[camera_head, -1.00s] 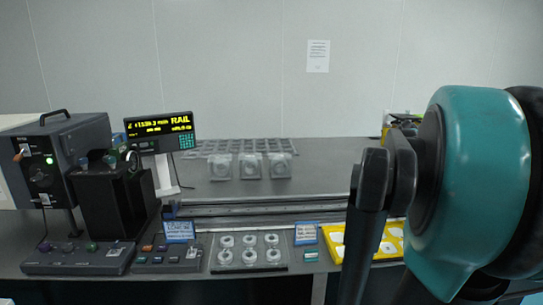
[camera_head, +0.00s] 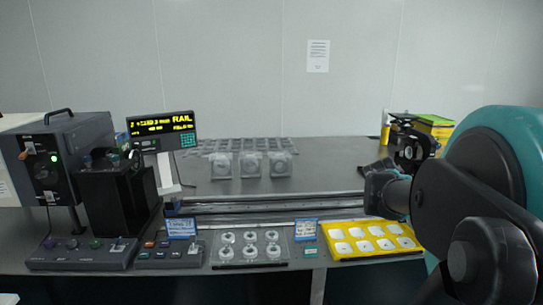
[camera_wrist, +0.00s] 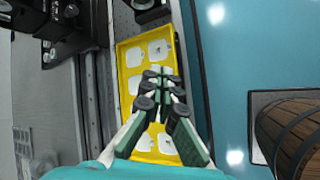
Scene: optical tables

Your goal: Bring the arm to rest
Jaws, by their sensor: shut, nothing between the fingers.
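My gripper (camera_wrist: 160,75) shows in the wrist view with its green-and-white fingers closed together and nothing between them. In that view it lies over the yellow tray (camera_wrist: 128,75), which holds several white square pieces. The height of the fingers above the tray is hard to tell. In the head view my teal and dark arm (camera_head: 465,195) is folded at the right side. The fingers cannot be made out clearly in the head view. The yellow tray (camera_head: 335,250) lies at the table's front edge there, left of the arm.
A rail (camera_head: 270,208) runs along the table. A clear tray of round optics (camera_head: 250,262), several square mounts (camera_head: 250,165), a RAIL display (camera_head: 163,130) and a dark instrument box (camera_head: 65,150) stand left. A wooden barrel (camera_wrist: 295,135) shows in the wrist view.

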